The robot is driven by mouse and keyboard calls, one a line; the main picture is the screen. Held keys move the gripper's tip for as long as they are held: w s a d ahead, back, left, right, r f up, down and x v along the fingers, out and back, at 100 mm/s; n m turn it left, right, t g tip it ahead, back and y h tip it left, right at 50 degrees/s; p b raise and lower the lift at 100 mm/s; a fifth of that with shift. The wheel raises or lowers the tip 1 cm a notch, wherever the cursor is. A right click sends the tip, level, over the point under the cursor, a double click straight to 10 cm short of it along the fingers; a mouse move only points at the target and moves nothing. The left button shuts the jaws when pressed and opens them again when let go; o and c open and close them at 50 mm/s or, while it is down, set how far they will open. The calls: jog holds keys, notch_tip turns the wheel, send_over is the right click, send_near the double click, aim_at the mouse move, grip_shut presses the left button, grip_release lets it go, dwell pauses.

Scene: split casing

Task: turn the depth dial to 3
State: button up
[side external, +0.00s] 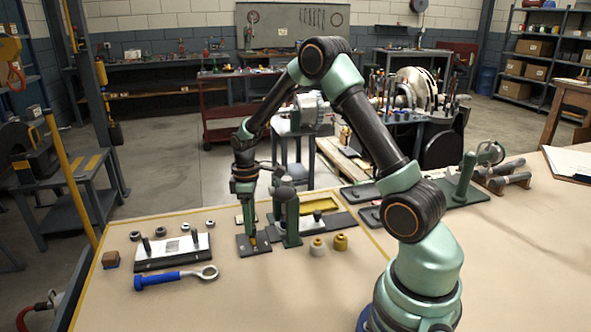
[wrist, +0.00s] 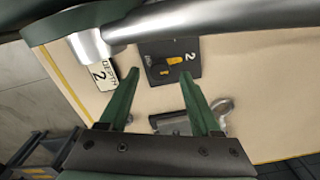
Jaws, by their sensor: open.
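The dark dial plate (side external: 262,247) lies flat on the bench, left of the green stand. In the wrist view the dial plate (wrist: 148,48) shows a small dark dial with yellow marks and a white "2" on its right side. A white card reading "DEPTH 2" (wrist: 98,74) lies beside it. My gripper (side external: 249,235) points down just above the plate. In the wrist view my gripper (wrist: 160,77) has its two green fingers apart, with the dial beyond and between their tips. I see nothing held. Whether the fingers touch the dial I cannot tell.
The green stand (side external: 290,215) rises close to the right of my gripper. The front bench is clear.

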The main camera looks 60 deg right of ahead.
jog(key=shift+f, duration=0.85)
jog(key=shift+c, duration=0.2)
grip_shut()
jog(key=shift+m, duration=0.8)
jog(key=shift+o, duration=0.2)
grip_release()
jog(key=shift+r, duration=0.1)
notch_tip(320, 180, up, 12)
